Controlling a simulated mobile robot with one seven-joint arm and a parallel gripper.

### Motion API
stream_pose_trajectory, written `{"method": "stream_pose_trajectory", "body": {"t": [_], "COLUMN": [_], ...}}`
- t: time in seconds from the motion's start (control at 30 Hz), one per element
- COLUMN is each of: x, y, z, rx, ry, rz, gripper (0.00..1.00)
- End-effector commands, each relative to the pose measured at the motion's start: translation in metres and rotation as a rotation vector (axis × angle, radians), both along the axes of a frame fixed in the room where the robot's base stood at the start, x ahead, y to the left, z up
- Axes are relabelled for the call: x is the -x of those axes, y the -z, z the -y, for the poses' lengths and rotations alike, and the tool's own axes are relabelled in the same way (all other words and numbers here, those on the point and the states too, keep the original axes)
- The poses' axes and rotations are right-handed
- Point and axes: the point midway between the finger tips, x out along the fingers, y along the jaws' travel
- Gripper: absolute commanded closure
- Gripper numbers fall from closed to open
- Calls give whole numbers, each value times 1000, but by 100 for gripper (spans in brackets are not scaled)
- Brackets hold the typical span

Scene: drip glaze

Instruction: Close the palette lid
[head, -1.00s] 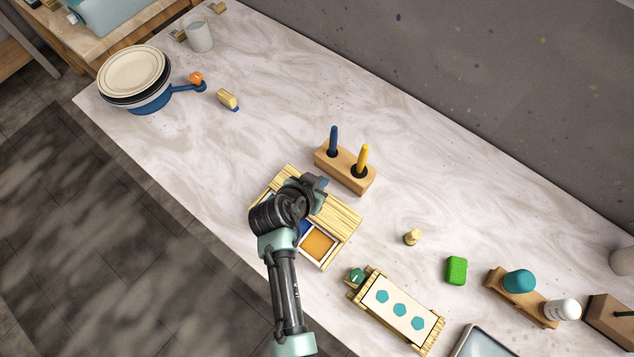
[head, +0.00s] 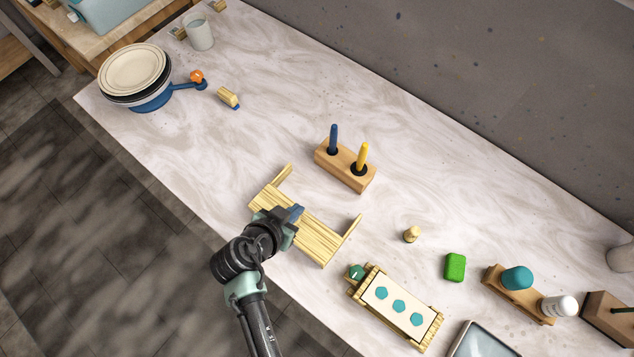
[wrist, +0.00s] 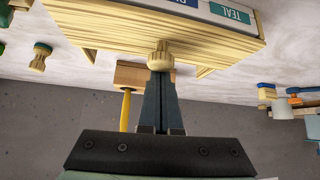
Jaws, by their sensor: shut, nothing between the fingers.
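The palette is a low wooden box. In the head view its pale striped lid (head: 316,238) lies over the near part, and no paint wells show. Two side rails stick out past the lid's far edge, with bare counter between them. In the wrist view the palette's wooden edge (wrist: 90,35) is at the top, with a white strip carrying a teal label (wrist: 232,14) and a round wooden knob (wrist: 160,60). My gripper (head: 292,214) is over the lid and hides part of it. In the wrist view its fingers (wrist: 160,78) are shut and empty, with their tips at the knob; contact is unclear.
A wooden holder (head: 328,163) with a blue and a yellow stick stands behind the palette. A small wooden peg (head: 411,234), a green block (head: 455,267) and a wooden frame with teal hexagons (head: 436,331) are to the right.

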Motion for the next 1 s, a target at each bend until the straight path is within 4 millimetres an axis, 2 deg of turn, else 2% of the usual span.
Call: {"method": "stream_pose_trajectory", "body": {"t": [0.27,0.5,0.6,1.0], "x": [-4,-32,-15,25], "y": [0,-8,-21,-70], "z": [3,21,11,-9], "rx": [0,-1,-1,-1], "ry": [3,5,-2,-1], "rz": [-1,3,-1,-1], "gripper": [100,100,100,100]}}
